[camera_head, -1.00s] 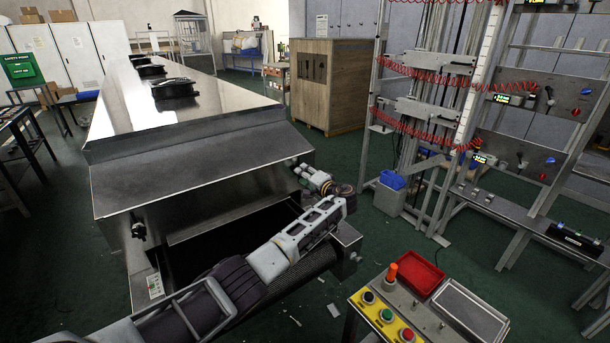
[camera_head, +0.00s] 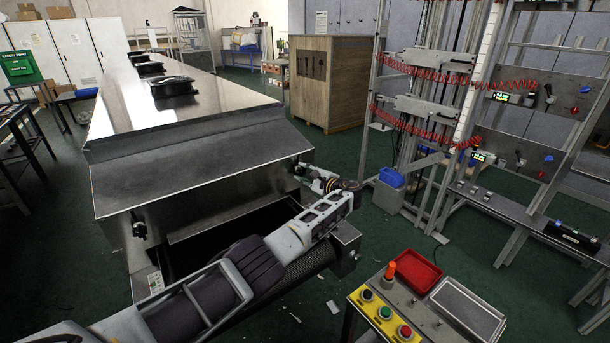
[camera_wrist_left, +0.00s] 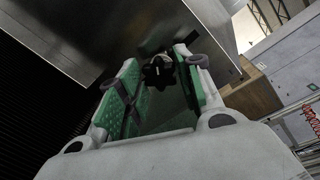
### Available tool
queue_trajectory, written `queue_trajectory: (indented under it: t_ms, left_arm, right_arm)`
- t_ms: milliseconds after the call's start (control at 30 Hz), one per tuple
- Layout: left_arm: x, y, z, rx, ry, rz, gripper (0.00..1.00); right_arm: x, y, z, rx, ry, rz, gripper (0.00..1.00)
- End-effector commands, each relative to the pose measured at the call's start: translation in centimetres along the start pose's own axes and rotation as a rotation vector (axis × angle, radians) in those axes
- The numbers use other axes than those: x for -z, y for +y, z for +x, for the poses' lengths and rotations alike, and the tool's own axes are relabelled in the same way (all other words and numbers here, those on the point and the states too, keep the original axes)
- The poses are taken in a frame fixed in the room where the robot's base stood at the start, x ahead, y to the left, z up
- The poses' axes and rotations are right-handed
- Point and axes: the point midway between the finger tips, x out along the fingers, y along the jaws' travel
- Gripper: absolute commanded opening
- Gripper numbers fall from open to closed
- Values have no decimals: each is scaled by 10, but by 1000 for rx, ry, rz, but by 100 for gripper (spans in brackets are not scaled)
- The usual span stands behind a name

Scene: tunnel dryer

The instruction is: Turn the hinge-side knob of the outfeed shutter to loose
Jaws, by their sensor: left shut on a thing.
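The outfeed shutter (camera_head: 205,185) is the sloping steel plate at the near end of the long dryer. A black lobed knob (camera_wrist_left: 158,72) lies between the fingertips of my left gripper (camera_wrist_left: 160,80) in the left wrist view. In the head view my left gripper (camera_head: 306,171) is at the shutter's right edge and mostly covers that knob. The gripper is shut on the knob. Another black knob (camera_head: 138,229) stands free at the shutter's left side. I cannot read the held knob's setting. My right gripper is out of view.
The dark outfeed opening (camera_head: 215,240) lies under the shutter, beside my left arm. A control stand (camera_head: 395,315) with buttons and a red tray (camera_head: 416,270) is at the front right. A metal rack (camera_head: 430,110) with red coiled hoses stands beyond. Green floor lies between.

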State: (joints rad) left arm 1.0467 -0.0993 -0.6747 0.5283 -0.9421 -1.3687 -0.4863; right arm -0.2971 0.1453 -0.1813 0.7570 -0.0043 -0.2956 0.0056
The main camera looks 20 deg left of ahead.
Motion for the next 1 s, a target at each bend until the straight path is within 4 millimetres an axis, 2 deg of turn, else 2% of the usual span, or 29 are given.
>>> queue_trajectory:
  t_ms: [300, 500, 700, 1000]
  left_arm:
    - [2, 2, -1, -4, -34, 275, 12]
    - [3, 2, -1, -5, -49, 398, 12]
    - [3, 2, 0, -6, -57, 464, 12]
    - [2, 2, 0, -7, -59, 484, 12]
  right_arm:
    - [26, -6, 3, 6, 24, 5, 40]
    - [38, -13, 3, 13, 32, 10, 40]
    - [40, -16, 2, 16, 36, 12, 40]
    - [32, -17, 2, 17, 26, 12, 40]
